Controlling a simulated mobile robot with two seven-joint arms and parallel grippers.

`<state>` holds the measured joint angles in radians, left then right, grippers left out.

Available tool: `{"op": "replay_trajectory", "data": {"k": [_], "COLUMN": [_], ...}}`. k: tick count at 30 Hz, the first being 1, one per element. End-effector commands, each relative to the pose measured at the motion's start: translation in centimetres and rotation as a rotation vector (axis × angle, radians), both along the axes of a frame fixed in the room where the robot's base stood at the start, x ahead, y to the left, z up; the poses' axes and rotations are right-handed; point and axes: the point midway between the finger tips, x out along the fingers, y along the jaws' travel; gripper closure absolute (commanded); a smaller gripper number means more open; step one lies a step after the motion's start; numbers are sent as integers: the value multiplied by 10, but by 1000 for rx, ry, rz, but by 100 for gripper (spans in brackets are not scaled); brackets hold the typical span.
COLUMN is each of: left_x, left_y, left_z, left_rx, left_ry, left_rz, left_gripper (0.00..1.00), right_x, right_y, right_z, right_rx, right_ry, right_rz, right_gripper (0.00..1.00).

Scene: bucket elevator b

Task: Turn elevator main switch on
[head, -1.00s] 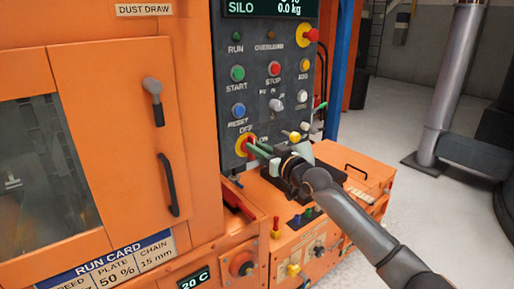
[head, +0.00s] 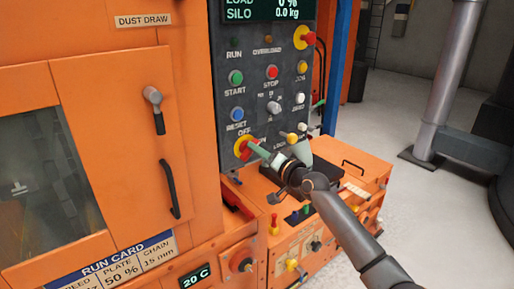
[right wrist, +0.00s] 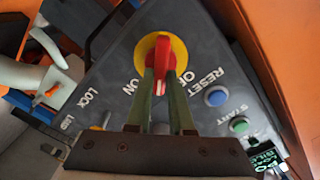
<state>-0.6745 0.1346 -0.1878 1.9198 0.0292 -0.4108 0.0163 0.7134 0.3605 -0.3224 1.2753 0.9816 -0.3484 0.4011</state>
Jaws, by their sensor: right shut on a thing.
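The main switch is a red handle on a yellow round plate (head: 243,148), low on the dark control panel, with OFF and ON lettering beside it. In the right wrist view the red handle (right wrist: 172,58) stands out from the yellow disc (right wrist: 146,50). My right gripper (head: 253,146) reaches the switch from the right. In the right wrist view its two green fingers (right wrist: 161,78) are shut on the red handle, one on each side. The fingers partly hide the handle, and its exact angle is hard to tell. My left gripper is not in view.
The dark panel (head: 222,65) carries a green START button (head: 236,77), a red STOP button (head: 272,72), a blue RESET button (head: 237,114) and a red emergency knob (head: 307,38). An orange cabinet (head: 100,60) stands left. An orange box with small levers lies below.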

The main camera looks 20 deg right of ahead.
Motion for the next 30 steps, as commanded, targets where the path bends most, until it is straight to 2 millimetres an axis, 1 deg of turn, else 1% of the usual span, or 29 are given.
{"op": "replay_trajectory", "data": {"k": [6,15,22,30], "left_x": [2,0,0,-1], "left_y": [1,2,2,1], "left_z": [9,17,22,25], "left_rx": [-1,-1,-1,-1], "left_ry": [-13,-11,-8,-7], "left_rz": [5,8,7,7], "left_gripper": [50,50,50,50], "right_x": [1,1,1,1], "right_y": [-1,-2,-3,-3], "right_z": [0,-3,-5,-7], "right_rx": [200,447,585,672], "right_ry": [72,162,211,243], "right_rz": [-1,-1,0,-2], "right_gripper": [100,100,100,100]}}
